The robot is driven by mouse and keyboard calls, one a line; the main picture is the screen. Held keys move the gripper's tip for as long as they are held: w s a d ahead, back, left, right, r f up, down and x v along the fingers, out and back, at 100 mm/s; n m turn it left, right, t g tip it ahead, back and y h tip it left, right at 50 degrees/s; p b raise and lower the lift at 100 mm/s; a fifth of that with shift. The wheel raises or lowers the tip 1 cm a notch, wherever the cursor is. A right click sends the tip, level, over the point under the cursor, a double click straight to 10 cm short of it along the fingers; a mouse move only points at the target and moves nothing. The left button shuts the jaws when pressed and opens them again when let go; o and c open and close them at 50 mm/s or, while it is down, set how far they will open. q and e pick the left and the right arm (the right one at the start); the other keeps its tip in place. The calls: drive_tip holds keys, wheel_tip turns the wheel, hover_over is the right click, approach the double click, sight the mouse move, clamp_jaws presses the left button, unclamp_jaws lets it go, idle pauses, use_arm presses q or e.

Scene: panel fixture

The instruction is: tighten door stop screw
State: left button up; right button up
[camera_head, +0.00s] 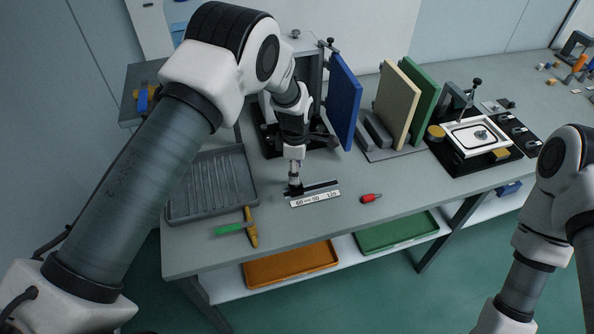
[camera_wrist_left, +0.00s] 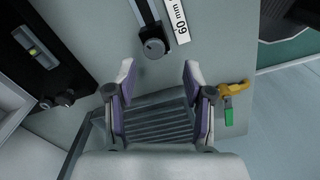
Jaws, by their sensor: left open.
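A dark round knob (camera_wrist_left: 154,47), which looks like the stop's screw, sits at the end of a slotted rail (camera_wrist_left: 145,14) beside a white scale strip (camera_wrist_left: 179,18). In the head view the rail (camera_head: 321,186) and scale strip (camera_head: 315,199) lie near the bench's front edge. My left gripper (camera_head: 294,186) points down at the rail's left end and hides the knob there. In the left wrist view my left gripper (camera_wrist_left: 158,72) is open and empty, with the knob just beyond the gap between its fingertips. My right gripper is out of view.
A grey ribbed tray (camera_head: 180,210) is left of the rail, with a green-and-yellow tool (camera_head: 250,228) in front. A red-handled item (camera_head: 370,198) lies right. A blue panel (camera_head: 343,100) and upright boards (camera_head: 398,105) stand behind. The bench (camera_head: 330,230) is clear in front.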

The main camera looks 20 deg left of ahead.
use_arm(q)
drive_tip(key=f, duration=0.2)
drive_tip(key=w+f, duration=0.1)
drive_tip(key=f, duration=0.1)
drive_tip(key=shift+f+p, duration=0.3)
drive_tip(key=shift+p, duration=0.1)
drive_tip(key=shift+w+f, duration=0.15)
drive_tip(key=shift+f, duration=0.05)
drive_tip(key=shift+s+r, duration=0.25)
drive_tip(key=shift+c, duration=0.7)
drive_tip(key=shift+s+r, duration=0.1)
drive_tip(key=shift+s, duration=0.05)
drive_tip(key=c, duration=0.5)
clamp_jaws()
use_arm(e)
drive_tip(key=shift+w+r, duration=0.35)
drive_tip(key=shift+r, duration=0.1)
use_arm(q)
drive_tip(key=shift+f, duration=0.2)
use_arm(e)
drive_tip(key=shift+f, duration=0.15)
